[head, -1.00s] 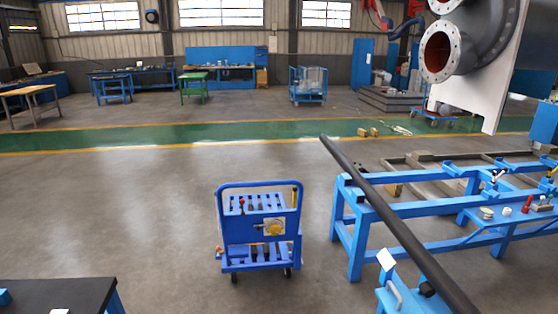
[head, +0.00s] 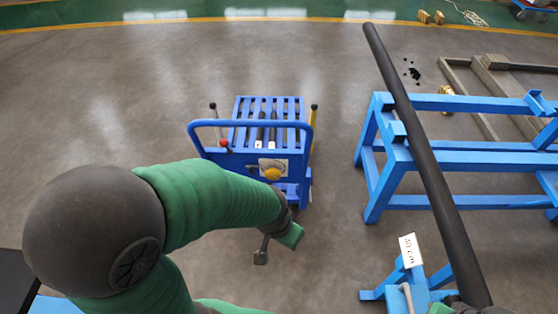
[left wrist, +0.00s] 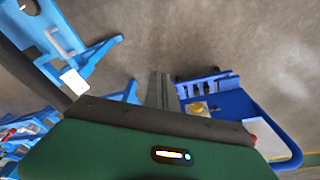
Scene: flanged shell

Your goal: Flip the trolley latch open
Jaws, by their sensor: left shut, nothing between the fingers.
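The blue trolley (head: 240,157) stands on the floor ahead of me, with a round yellow latch knob (head: 272,174) on a pale plate on its near side. The trolley (left wrist: 232,107) and the yellow knob (left wrist: 200,107) also show at the right in the left wrist view. My left gripper (head: 261,252) is shut and empty, in front of and below the knob in the picture, apart from it. Its grey fingers (left wrist: 159,90) also show in the left wrist view, left of the knob. My left forearm covers the trolley's lower left. My right gripper's fingers are not visible.
A long dark bar (head: 425,150) rests on a blue frame (head: 470,150) to the right of the trolley. A small blue stand with a white card (head: 410,250) is at the lower right. Clear floor lies between trolley and frame.

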